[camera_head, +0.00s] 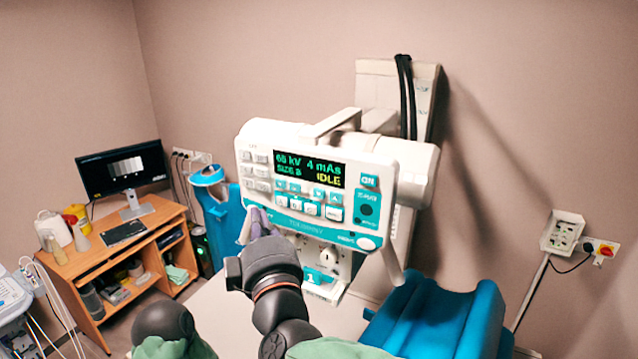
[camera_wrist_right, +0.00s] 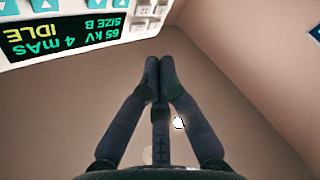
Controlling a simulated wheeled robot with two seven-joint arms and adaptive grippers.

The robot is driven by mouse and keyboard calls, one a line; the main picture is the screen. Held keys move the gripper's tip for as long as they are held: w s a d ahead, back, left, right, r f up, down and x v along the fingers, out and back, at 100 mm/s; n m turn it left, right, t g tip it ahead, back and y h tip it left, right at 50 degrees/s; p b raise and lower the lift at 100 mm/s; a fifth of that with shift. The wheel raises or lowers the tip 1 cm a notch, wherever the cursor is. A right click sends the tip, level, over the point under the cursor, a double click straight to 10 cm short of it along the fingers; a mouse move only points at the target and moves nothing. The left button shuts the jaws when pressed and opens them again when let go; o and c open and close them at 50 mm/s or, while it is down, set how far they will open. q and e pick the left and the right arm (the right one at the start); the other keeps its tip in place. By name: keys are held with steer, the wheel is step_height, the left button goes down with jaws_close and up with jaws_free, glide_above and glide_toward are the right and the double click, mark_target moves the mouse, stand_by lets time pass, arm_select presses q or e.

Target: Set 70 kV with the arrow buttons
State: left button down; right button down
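The white control panel (camera_head: 388,180) of the X-ray unit faces me. Its display (camera_head: 310,169) shows a kV value, 4 mAs and IDLE; upside down in the right wrist view the display (camera_wrist_right: 62,36) reads 65 kV, 4 mAs, SIZE B, IDLE. Teal arrow buttons (camera_head: 319,193) sit below the display; some also show at the top edge of the wrist view (camera_wrist_right: 45,4). My right gripper (camera_head: 256,222) is at the panel's lower left corner, its fingertips (camera_wrist_right: 160,72) together and empty. Contact with the panel is not visible. My left gripper is out of view.
A blue padded support (camera_head: 440,318) stands below the panel at right. A wooden desk (camera_head: 140,248) with a monitor (camera_head: 124,168) is at left. A wall socket box (camera_head: 563,233) is at right. Part of my left arm shows at the bottom.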

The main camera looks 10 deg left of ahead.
mark_target(295, 187)
steer(key=shift+s+n, duration=0.15)
steer(key=shift+n, duration=0.45)
steer(key=shift+w+d+b, duration=0.5)
steer(key=shift+w+b, duration=0.05)
steer(key=shift+w, duration=0.85)
steer(key=shift+w+d+b, duration=0.5)
steer(key=shift+w+b, duration=0.1)
steer(key=shift+w, duration=0.75)
steer(key=shift+w+d+b, duration=0.5)
steer(key=shift+w+b, duration=0.05)
steer(key=shift+w, duration=0.85)
steer(key=shift+w+d, duration=0.1)
steer(key=shift+w+d, duration=0.1)
steer(key=shift+w, duration=0.15)
